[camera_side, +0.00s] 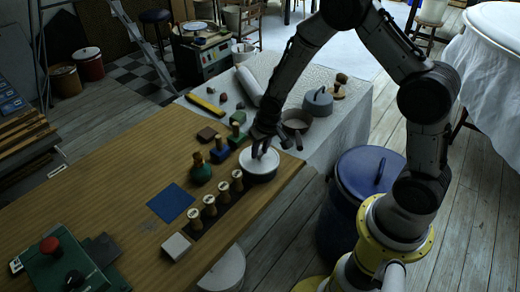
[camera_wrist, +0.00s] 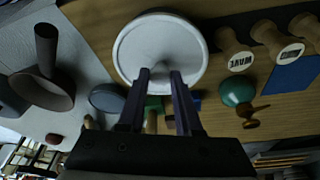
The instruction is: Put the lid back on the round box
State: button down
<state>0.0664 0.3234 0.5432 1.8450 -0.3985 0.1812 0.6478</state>
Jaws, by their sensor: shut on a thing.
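The white round lid (camera_side: 262,160) is at the right end of the wooden table, under my gripper (camera_side: 264,148). I cannot tell whether the lid is seated or slightly above the box. In the wrist view the lid (camera_wrist: 160,35) is a pale disc, and my gripper (camera_wrist: 161,74) is shut on its central knob. The fingers partly hide the knob, and the lid hides the box opening.
The table's right edge is close.

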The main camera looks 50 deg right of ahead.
jog(key=shift+c, duration=0.2)
grip_release()
dwell(0.3)
jog(key=shift+r, duration=3.5)
grip_shut()
jog(key=shift+f, duration=0.35)
